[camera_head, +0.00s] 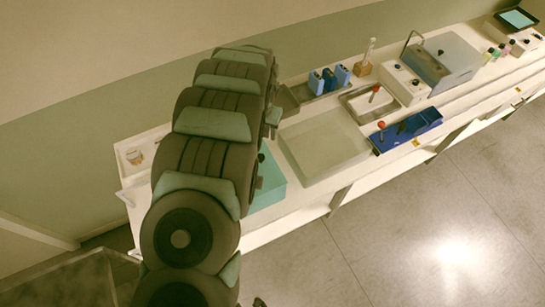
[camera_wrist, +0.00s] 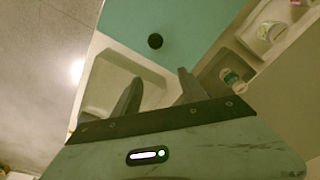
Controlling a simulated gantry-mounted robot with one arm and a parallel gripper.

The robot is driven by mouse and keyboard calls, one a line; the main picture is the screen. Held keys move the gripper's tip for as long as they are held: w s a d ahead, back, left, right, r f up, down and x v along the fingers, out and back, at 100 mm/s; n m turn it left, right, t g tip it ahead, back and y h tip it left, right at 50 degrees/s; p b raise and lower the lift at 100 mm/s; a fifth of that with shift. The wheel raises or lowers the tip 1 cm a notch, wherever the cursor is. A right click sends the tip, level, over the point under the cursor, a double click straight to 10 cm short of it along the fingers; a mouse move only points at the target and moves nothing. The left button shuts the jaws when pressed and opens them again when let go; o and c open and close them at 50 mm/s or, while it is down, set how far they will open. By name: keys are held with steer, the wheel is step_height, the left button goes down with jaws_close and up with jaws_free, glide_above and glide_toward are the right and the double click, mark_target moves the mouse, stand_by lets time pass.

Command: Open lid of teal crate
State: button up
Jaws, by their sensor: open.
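The teal crate (camera_head: 270,180) stands on the bench in the head view, largely hidden behind my arm. In the wrist view its flat teal lid (camera_wrist: 200,25) fills the top middle, with a round black knob (camera_wrist: 155,41) on it. The lid looks closed, though only part of it shows. My gripper (camera_wrist: 160,77) is open and empty in the wrist view. Its two dark fingers point toward the knob, which appears beyond the tips and between them. Nothing shows between the fingers. In the head view my gripper is hidden behind the arm.
A wide pale tray (camera_head: 325,143) lies right of the crate. Beyond it are blue bottles (camera_head: 329,80), a metal basin (camera_head: 368,103), a blue rack (camera_head: 407,130) and a grey machine (camera_head: 446,62). A wall runs behind the bench; open floor (camera_head: 430,230) lies in front.

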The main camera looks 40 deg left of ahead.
mark_target(260, 156)
steer(key=shift+g+h, duration=0.3)
steer(key=shift+g, duration=0.2)
steer(key=s+f, duration=0.1)
steer(key=f, duration=0.1)
steer(key=s+f+p, duration=0.1)
steer(key=f, duration=0.2)
steer(key=s+d+f, duration=0.1)
steer(key=f, duration=0.1)
steer(key=shift+s+f, duration=0.15)
steer(key=shift+s, duration=0.05)
steer(key=shift+f+p, duration=0.35)
steer(key=shift+f, duration=0.7)
jaws_close()
stand_by(0.4)
